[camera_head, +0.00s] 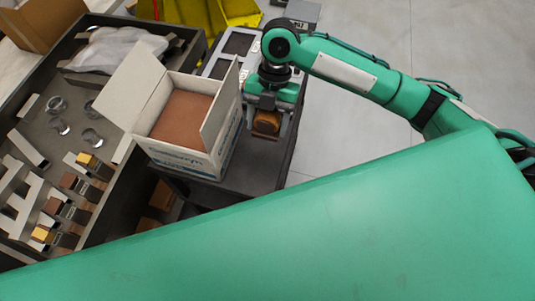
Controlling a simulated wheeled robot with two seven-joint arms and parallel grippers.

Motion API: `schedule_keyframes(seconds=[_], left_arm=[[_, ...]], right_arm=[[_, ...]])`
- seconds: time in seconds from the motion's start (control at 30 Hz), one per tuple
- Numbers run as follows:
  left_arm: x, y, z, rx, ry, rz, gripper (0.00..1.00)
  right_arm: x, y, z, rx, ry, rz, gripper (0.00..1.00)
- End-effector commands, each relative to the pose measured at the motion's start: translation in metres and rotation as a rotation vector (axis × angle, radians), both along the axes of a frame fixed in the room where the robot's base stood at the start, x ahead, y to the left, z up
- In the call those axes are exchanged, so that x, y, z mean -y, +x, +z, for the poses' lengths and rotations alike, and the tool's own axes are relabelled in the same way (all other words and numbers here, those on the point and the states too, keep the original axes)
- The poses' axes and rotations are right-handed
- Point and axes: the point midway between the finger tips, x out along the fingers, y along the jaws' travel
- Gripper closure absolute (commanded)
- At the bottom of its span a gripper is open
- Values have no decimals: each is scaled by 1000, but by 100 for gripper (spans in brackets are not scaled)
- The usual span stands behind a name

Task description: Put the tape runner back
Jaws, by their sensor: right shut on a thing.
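My right gripper (267,118) comes in from the upper right, pointing down over the dark grey stand to the right of the open carton. It is shut on an orange-brown block-like thing (266,123), which I take to be the tape runner. Its lower edge is near the stand's top (253,168); I cannot tell whether it touches. A light grey holder with dark recesses (218,68) is behind the gripper, partly hidden by it. My left gripper is not in view.
An open white carton (215,150) with brown contents stands just left of the gripper, flaps up. A grey-rimmed bench tray (40,115) at left holds glass jars, small boxes and a white bag (115,48). A yellow thing (210,12) is behind. Floor at right is clear.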

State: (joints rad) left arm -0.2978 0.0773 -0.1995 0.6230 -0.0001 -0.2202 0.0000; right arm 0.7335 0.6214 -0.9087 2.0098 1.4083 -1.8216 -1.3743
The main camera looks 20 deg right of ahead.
Motion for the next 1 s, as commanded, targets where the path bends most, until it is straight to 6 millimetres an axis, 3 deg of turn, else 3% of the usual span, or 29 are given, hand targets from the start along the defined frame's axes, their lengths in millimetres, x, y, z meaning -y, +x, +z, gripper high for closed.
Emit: schedule_keyframes(seconds=[0.4, 0.83, 1.0], left_arm=[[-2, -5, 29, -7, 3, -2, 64], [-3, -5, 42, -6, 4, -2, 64], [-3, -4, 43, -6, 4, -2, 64]], right_arm=[[0, -1, -106, -4, -1, -5, 67], [0, 0, -158, -2, -1, -5, 67], [0, 0, -169, 1, 0, -4, 67]])
